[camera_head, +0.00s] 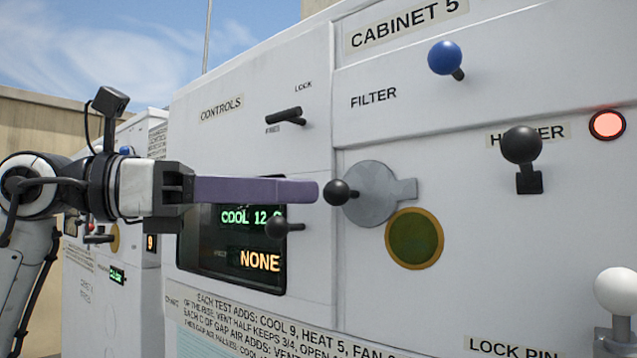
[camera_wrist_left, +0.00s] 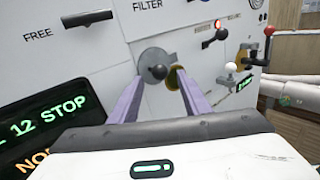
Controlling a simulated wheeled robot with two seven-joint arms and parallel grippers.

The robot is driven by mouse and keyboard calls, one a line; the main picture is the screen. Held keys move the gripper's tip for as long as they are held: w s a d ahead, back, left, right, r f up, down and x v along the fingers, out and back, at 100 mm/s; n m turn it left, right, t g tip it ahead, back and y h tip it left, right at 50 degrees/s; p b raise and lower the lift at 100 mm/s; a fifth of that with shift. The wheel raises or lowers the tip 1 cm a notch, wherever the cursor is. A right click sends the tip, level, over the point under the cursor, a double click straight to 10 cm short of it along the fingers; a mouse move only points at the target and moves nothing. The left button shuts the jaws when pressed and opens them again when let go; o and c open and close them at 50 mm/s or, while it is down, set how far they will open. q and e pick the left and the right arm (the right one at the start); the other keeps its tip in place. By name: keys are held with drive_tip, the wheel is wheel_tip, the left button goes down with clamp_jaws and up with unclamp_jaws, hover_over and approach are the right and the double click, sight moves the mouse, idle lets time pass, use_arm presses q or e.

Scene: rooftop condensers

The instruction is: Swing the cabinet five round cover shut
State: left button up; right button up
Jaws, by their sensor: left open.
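The round cover (camera_head: 372,194) is a grey disc on the white front of cabinet five, with a tab at its right and a black ball knob (camera_head: 338,192) standing out at its left. It lies up and left of a yellow-ringed dark green round port (camera_head: 414,238), which shows almost whole. My left gripper (camera_head: 314,190), with long purple fingers, points at the knob from the left. In the left wrist view its fingers are open, with the knob (camera_wrist_left: 158,73) seen between their tips. Contact cannot be told. The right gripper is not in view.
Nearby are a black lever (camera_head: 283,228) in front of the display (camera_head: 210,250), a LOCK handle (camera_head: 285,116), a blue knob (camera_head: 444,58), a black HEATER knob (camera_head: 521,145), a lit red lamp (camera_head: 607,125) and a white knob (camera_head: 616,290). Another cabinet stands behind at left.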

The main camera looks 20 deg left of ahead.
sight(355, 193)
use_arm(q)
drive_tip(key=shift+p+x, duration=0.35)
drive_tip(key=shift+x, duration=1.85)
clamp_jaws()
